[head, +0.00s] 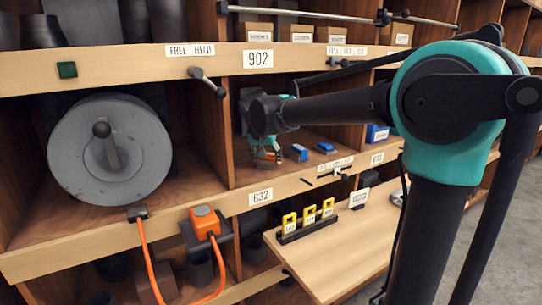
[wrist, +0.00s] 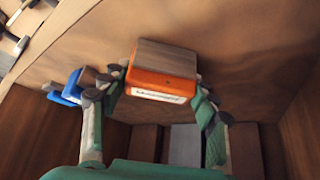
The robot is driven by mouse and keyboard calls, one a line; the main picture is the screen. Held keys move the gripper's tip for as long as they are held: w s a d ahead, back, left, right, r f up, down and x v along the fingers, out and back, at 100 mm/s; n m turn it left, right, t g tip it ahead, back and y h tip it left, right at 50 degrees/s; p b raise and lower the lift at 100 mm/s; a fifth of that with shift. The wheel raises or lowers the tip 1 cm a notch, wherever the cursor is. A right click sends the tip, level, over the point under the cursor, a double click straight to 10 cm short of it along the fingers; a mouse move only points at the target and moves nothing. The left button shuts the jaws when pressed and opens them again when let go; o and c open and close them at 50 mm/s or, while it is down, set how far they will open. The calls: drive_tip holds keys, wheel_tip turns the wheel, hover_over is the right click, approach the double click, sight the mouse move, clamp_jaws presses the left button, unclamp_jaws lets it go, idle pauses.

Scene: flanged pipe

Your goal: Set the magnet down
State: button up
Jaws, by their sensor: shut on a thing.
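The magnet (wrist: 162,80) is an orange block with a brownish-grey face and a white label strip. My gripper (wrist: 158,92) is shut on it, with one finger at each side. In the head view my gripper (head: 264,155) is inside the shelf compartment below the 902 label, low over the compartment floor (head: 290,172). Only a small orange part of the magnet shows there, partly hidden by the fingers. I cannot tell whether the magnet touches the floor.
Two blue blocks (head: 300,152) (head: 325,147) stand right of my gripper in the compartment. A large grey flanged pipe (head: 75,150) fills the compartment to the left. An orange box (head: 205,222) with a cable and yellow tags (head: 290,223) are lower down.

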sight(265, 160)
drive_tip(key=shift+f, duration=0.1)
drive_tip(key=o, duration=1.3)
drive_tip(key=shift+c, duration=0.2)
drive_tip(key=shift+s, duration=0.1)
drive_tip(key=shift+s+r, duration=0.1)
drive_tip(key=shift+r, duration=0.2)
drive_tip(key=v, duration=0.3)
drive_tip(key=shift+a, duration=0.1)
drive_tip(key=s+a, duration=0.1)
drive_tip(key=s, duration=1)
drive_tip(key=shift+s+a+f, duration=0.15)
drive_tip(key=shift+s+a, duration=0.2)
